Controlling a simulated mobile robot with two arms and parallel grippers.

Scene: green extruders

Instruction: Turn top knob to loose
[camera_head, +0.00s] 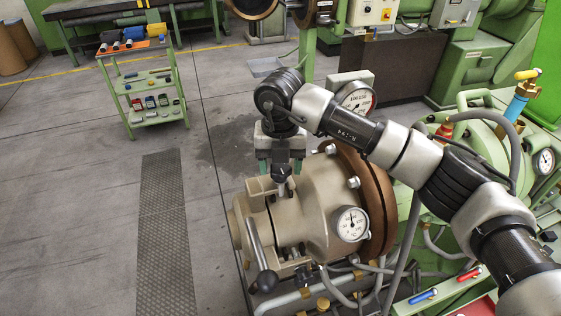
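The extruder head (316,215) is a beige cylinder with a brown flange (370,190) behind it. A dark top knob (283,173) stands on a short rod at its upper left side. A lower lever (258,245) ends in a black knob (266,281) pointing down. My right gripper (281,165) comes from above, pointing down, with its fingertips at the top knob. The fingers and the dark knob blend together, so I cannot tell whether they grip it. My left gripper is not in view.
A round gauge (351,223) sits on the head's side and another gauge (356,98) is above. Hoses and pipes (345,288) run below. A green trolley (142,85) with tools stands at the upper left. The floor (75,215) to the left is clear.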

